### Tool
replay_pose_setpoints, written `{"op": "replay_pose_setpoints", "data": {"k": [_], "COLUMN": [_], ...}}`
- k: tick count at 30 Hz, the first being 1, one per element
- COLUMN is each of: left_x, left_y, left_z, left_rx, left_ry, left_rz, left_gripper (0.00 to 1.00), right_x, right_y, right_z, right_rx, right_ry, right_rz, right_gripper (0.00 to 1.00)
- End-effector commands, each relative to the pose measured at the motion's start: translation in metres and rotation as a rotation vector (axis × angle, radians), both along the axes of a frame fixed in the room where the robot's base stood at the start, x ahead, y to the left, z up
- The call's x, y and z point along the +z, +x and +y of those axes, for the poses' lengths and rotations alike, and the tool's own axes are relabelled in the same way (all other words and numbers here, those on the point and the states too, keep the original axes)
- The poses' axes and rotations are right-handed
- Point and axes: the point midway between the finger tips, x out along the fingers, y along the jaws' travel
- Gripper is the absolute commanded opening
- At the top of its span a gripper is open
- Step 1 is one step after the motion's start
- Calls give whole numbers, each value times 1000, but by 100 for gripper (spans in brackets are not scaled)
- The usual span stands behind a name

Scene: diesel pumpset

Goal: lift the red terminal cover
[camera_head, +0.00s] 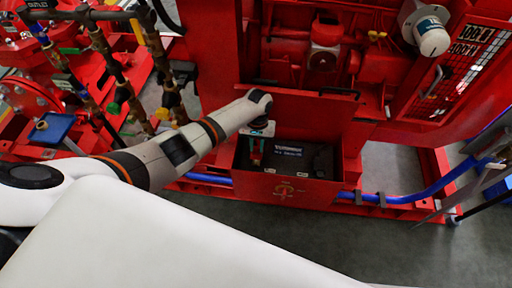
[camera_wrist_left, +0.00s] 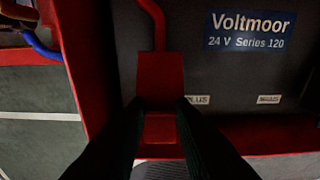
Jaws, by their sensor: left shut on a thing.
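The red terminal cover (camera_wrist_left: 160,78) sits at the left end of a black battery (camera_head: 318,158), with a red cable rising from it. In the wrist view the dark fingers of my left gripper (camera_wrist_left: 160,106) are on both sides of the cover, shut on it. In the head view my left gripper (camera_head: 256,150) reaches down into the battery box, and only a small bit of the cover shows below it. Whether the cover is raised off its terminal I cannot tell. My right gripper is not in view.
The battery sits in an open red box (camera_head: 285,193) low on the red pumpset. A raised red lid (camera_head: 310,115) stands behind it. A blue hose (camera_head: 425,190) runs along the base frame. Grey floor (camera_head: 380,240) in front is clear.

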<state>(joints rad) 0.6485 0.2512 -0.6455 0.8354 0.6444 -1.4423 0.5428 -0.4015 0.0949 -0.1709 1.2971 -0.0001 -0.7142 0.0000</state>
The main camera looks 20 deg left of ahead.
Motion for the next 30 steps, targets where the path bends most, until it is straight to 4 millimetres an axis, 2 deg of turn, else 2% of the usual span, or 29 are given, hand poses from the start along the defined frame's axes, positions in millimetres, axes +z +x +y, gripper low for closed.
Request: {"op": "replay_pose_setpoints", "data": {"k": [1, 16, 17, 21, 30], "left_x": [2, -1, -1, -1, 0], "left_y": [9, 9, 9, 7, 7], "left_z": [5, 5, 5, 4, 3], "left_rx": [5, 3, 3, 2, 0], "left_ry": [9, 11, 11, 10, 6], "left_rz": [-31, -27, -27, -22, -20], "left_gripper": [0, 0, 23, 44, 44], "right_x": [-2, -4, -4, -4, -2], "right_y": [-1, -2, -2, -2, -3], "right_z": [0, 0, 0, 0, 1], "right_rx": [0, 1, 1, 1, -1], "right_ry": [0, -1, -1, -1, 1], "right_rz": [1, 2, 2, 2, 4], "right_gripper": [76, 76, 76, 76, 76]}}
